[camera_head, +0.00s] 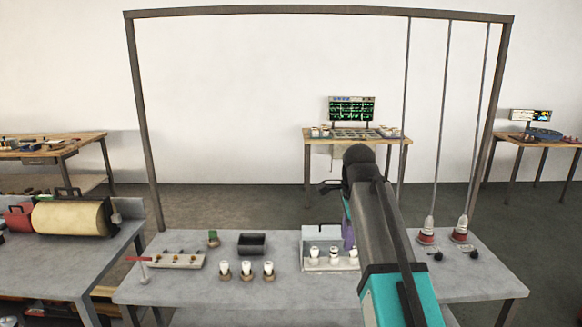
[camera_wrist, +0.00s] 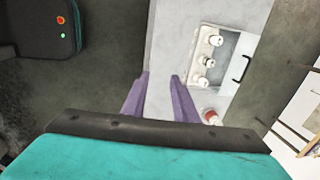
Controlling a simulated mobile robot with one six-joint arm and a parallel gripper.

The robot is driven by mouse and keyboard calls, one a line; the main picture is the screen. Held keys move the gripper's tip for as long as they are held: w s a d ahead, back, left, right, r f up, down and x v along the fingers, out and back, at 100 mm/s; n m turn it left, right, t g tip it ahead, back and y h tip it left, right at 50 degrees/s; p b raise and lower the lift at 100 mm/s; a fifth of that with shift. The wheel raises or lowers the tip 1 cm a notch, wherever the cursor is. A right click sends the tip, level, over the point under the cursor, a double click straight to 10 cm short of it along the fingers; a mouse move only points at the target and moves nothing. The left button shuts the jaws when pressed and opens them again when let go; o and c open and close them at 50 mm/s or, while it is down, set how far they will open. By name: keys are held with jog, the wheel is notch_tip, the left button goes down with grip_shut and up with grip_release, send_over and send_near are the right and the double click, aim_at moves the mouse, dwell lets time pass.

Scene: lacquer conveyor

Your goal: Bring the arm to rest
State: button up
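My arm reaches forward from the lower right over the grey bench (camera_head: 190,288) in the head view. My gripper (camera_head: 348,235) shows as a purple finger behind the dark arm link, beside the white tray (camera_head: 330,266). In the wrist view my gripper's (camera_wrist: 161,77) two purple fingers stand apart with only bare grey bench between them. The white tray also shows there (camera_wrist: 228,48), right of the fingers, with white-topped pieces in it. The gripper appears to be above the bench; its exact height is hard to tell.
White-topped pieces (camera_head: 246,269), a black bin (camera_head: 252,243) and a rack (camera_head: 176,261) stand left on the bench. Red-based weights (camera_head: 427,237) hang from lines at right. A metal frame (camera_head: 136,90) rises around the bench. A cream roller (camera_head: 72,218) is on the left table.

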jog(key=s+f+g, duration=0.2)
jog(key=s+f, duration=0.3)
jog(key=f, duration=0.8)
jog(key=s+f+n+g, duration=0.15)
jog(key=s+f, duration=0.25)
jog(key=f, duration=0.9)
jog(key=s+f+g, duration=0.3)
jog(key=s+f, duration=0.2)
jog(key=f, duration=0.8)
jog(key=s+f+n, duration=0.8)
jog(key=s+f, duration=0.3)
jog(key=s, duration=0.3)
jog(key=s+d+f+n+g, duration=0.1)
jog(key=s+f+n, duration=0.7)
jog(key=s+f, duration=0.4)
jog(key=shift+s+f, duration=0.3)
jog(key=shift+s, duration=0.95)
